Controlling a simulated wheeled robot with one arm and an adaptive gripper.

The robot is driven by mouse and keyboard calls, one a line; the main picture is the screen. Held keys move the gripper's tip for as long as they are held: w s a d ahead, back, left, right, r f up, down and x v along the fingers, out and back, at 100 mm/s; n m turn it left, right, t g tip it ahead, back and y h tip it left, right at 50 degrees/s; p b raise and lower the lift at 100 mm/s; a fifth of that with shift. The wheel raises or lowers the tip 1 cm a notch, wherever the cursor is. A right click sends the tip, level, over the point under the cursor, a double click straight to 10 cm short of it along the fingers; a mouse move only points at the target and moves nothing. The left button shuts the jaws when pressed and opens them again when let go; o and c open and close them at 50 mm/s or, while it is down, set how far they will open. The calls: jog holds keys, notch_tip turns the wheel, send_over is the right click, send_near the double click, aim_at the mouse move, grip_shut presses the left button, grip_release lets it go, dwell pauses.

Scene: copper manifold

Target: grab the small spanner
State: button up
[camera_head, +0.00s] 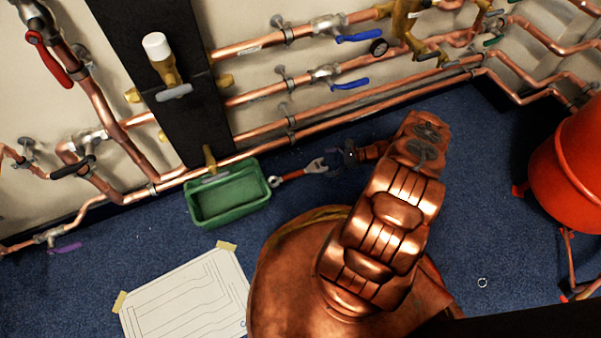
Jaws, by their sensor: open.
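A small spanner (293,175) with a reddish handle and a grey open-jaw head lies on the blue floor, just right of the green tray. Its head points right, toward my gripper. My gripper (333,164), dark and at the end of my copper-coloured arm, is low near the spanner's head. It is open. I cannot tell whether the fingers are around the head or just beside it, as they are small and dark here.
A green tray (246,203) stands left of the spanner. Copper pipes (262,153) run along the wall close behind. A taped paper drawing (190,300) lies at lower left. A red bucket (567,170) stands at right. A small ring-like thing (482,282) lies on clear floor.

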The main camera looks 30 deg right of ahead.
aim_at(318, 164)
jog(key=shift+b+x, duration=0.55)
jog(key=shift+x, duration=1.3)
jog(key=shift+s, duration=0.1)
jog(key=shift+c, duration=0.3)
jog(key=c, duration=1.5)
